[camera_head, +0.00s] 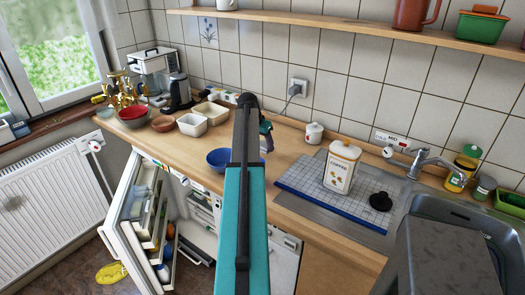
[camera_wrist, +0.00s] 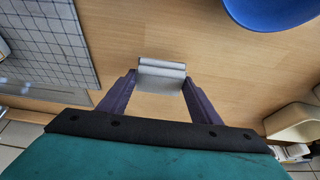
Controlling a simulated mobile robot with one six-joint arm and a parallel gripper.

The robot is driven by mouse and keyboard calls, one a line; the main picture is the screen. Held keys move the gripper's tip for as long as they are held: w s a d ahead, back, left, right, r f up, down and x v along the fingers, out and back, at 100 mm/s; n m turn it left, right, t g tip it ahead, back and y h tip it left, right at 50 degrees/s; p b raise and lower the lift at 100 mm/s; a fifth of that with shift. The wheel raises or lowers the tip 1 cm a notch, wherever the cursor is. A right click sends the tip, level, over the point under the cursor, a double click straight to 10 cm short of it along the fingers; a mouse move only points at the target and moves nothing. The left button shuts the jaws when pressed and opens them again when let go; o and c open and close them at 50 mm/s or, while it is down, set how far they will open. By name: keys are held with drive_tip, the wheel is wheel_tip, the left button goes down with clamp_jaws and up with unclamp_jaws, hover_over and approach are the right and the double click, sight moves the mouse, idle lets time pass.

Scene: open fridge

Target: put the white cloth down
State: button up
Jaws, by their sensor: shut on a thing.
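The white cloth (camera_wrist: 161,70) looks like a small folded grey-white piece in the wrist view. My gripper (camera_wrist: 160,78) is shut on it, with one dark purple finger at each side. The cloth is over the bare wooden counter (camera_wrist: 205,55); I cannot tell whether it touches the wood. In the head view my arm hides the cloth and most of the gripper.
A blue bowl (camera_wrist: 275,8) is close by at the upper right of the wrist view. The gridded mat (camera_wrist: 50,40) lies to the left. In the head view, a white canister (camera_head: 341,168) and a black object (camera_head: 380,201) stand on the mat. The fridge door (camera_head: 128,215) is open.

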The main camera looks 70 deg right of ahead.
sight(261, 146)
drive_tip(key=shift+f+p, duration=0.6)
drive_tip(key=shift+f, duration=1.25)
drive_tip(key=shift+f, duration=0.15)
drive_tip(key=o, duration=1)
drive_tip(key=shift+c, duration=0.2)
drive_tip(key=shift+r, duration=0.25)
drive_tip(key=b+v, duration=0.3)
drive_tip(key=v, duration=0.8)
drive_tip(key=shift+a+r, duration=0.3)
drive_tip(key=shift+r, duration=0.05)
